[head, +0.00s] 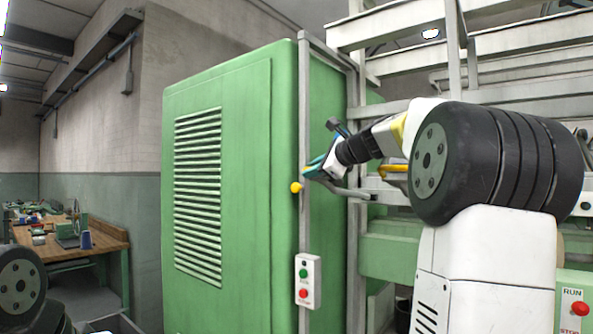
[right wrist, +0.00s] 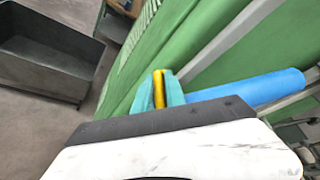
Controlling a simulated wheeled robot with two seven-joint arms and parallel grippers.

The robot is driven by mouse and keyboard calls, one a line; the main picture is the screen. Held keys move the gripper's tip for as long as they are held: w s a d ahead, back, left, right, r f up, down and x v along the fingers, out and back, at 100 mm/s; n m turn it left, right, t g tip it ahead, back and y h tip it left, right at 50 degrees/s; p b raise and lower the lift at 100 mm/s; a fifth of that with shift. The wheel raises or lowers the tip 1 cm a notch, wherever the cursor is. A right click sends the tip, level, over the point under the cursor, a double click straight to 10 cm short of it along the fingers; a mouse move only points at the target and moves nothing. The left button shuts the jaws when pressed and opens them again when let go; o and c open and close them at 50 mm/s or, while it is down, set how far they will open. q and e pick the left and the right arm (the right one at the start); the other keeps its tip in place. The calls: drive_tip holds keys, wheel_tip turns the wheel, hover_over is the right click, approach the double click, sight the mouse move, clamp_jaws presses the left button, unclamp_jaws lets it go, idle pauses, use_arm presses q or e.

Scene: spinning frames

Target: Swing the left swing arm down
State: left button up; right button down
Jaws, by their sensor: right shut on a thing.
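My right gripper (head: 311,171) reaches in from the right to the front edge of the green machine cabinet (head: 220,190). Its teal fingers are shut on a small yellow piece, which shows between them in the right wrist view (right wrist: 158,88). Whether this piece belongs to the left swing arm I cannot tell. A grey curved bar (head: 345,190) runs just below and right of the gripper and may be the swing arm. A yellow ball knob (head: 296,187) sits just below left of the fingertips, by the grey post (head: 304,120). My left gripper is out of view.
A control box (head: 307,281) with green and red buttons hangs below the gripper on the cabinet edge. A blue cylinder (right wrist: 268,88) lies close beside the fingers. Metal frame bars stand behind my right arm. A dark bin (right wrist: 48,52) stands on the floor.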

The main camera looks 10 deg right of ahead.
wheel_tip(320, 180, down, 20)
drive_tip(key=shift+s+a, duration=0.15)
drive_tip(key=shift+a, duration=0.1)
idle(0.6)
drive_tip(key=shift+f, duration=0.1)
drive_tip(key=c, duration=1.5)
unclamp_jaws()
drive_tip(key=shift+a, duration=0.1)
drive_tip(key=shift+o, duration=0.2)
drive_tip(key=shift+f, duration=0.1)
